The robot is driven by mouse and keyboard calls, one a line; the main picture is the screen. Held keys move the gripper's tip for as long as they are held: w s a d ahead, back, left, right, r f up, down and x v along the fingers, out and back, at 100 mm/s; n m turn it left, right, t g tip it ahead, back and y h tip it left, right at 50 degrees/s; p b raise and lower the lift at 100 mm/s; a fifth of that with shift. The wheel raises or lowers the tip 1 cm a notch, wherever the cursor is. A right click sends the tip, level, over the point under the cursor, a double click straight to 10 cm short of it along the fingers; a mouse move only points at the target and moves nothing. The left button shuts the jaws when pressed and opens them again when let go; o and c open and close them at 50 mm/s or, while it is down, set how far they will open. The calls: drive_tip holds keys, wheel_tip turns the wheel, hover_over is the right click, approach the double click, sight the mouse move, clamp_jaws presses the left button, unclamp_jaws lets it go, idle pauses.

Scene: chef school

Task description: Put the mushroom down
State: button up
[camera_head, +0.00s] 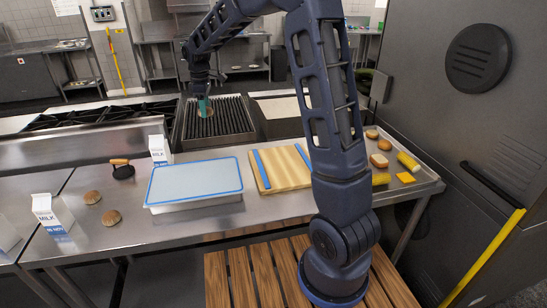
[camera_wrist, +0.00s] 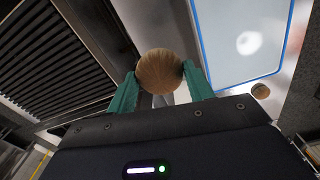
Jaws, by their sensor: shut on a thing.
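The mushroom (camera_wrist: 160,71) is a round brown cap held between the two green fingers of my gripper (camera_wrist: 160,88) in the wrist view. In the head view my gripper (camera_head: 205,104) is over the ribbed grill (camera_head: 228,117) behind the steel counter, and the mushroom shows only as a small brown patch there. The mushroom is up in the air; its exact height above the grill is hard to tell. The fingers touch it on both sides.
On the counter stand a blue-rimmed container (camera_head: 194,181), a wooden board (camera_head: 281,167) with blue strips, a milk carton (camera_head: 159,149) and two brown round pieces (camera_head: 92,197). Bread and yellow items (camera_head: 379,160) lie at the right end. Bare counter shows left of the container.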

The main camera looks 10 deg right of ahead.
drive_tip(key=s+d+r, duration=0.2)
drive_tip(key=s+d, duration=0.1)
drive_tip(key=d, duration=1.1)
drive_tip(key=n, duration=0.2)
hover_over(278, 159)
drive_tip(key=f, duration=2)
drive_tip(key=shift+w+f, duration=0.2)
drive_tip(key=shift+f, duration=0.15)
drive_tip(key=o, duration=1)
drive_tip(key=shift+c, duration=0.2)
